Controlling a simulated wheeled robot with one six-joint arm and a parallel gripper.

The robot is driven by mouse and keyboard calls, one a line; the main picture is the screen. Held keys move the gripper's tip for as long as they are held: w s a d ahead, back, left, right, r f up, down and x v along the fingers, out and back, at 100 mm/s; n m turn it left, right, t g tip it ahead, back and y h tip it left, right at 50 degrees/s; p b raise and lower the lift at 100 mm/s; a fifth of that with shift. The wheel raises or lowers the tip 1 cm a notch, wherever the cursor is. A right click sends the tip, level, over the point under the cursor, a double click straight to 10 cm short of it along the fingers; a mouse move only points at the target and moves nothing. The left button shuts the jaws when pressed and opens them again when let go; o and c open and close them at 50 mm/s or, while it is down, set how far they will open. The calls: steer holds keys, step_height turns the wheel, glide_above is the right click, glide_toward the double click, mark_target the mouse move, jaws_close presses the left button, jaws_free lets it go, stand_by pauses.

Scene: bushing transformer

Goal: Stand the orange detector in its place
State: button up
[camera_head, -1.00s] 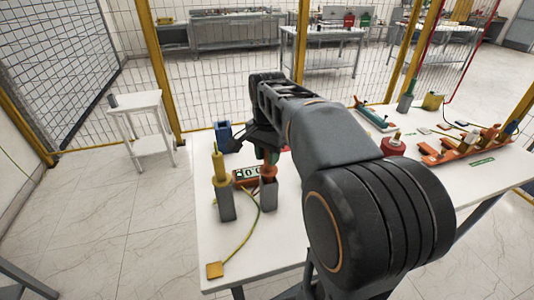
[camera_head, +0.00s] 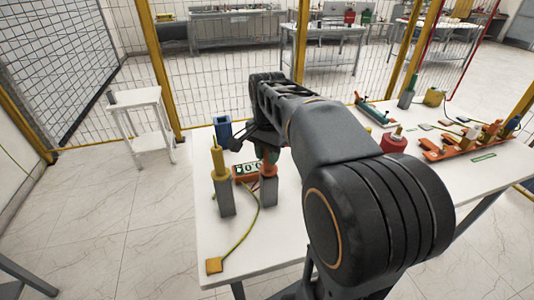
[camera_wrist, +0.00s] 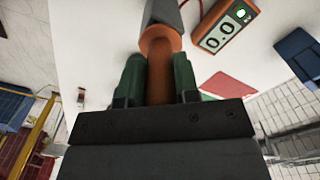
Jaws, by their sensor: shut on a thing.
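The orange detector (camera_head: 268,171) stands upright at the top of a grey square holder (camera_head: 268,191) on the white table. My gripper (camera_head: 270,154) is above the holder, with its green fingers shut on the detector's upper part. In the wrist view the orange detector (camera_wrist: 158,70) lies between the two green fingers (camera_wrist: 158,80), and its far end meets the grey holder (camera_wrist: 165,14). How deep it sits in the holder is hidden.
A yellow detector (camera_head: 219,165) stands in a matching grey holder to the left. A meter with a display (camera_head: 246,170) is between and behind them. A blue container (camera_head: 222,131) stands further back. A yellow-green cable (camera_head: 241,240) runs to a yellow block (camera_head: 214,265).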

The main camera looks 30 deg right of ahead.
steer(key=shift+f+b, duration=0.35)
steer(key=shift+f, duration=0.25)
stand_by(1.0)
steer(key=o, duration=1)
step_height(320, 180, up, 14)
steer(key=shift+f+p, duration=0.1)
steer(key=shift+p, duration=0.8)
steer(key=s+a+f+n+t, duration=0.1)
steer(key=s+a+f+n, duration=0.1)
steer(key=f, duration=0.4)
steer(key=s+a+f+n+t, duration=0.1)
steer(key=s+a+f+n, duration=0.2)
steer(key=f+n, duration=0.3)
steer(key=s+a+f+n+t, duration=0.1)
steer(key=s+a+f+n, duration=0.2)
steer(key=f, duration=0.4)
steer(key=shift+s+f+n+t, duration=0.1)
steer(key=shift+s+n+t, duration=0.2)
steer(key=shift+s+n, duration=0.45)
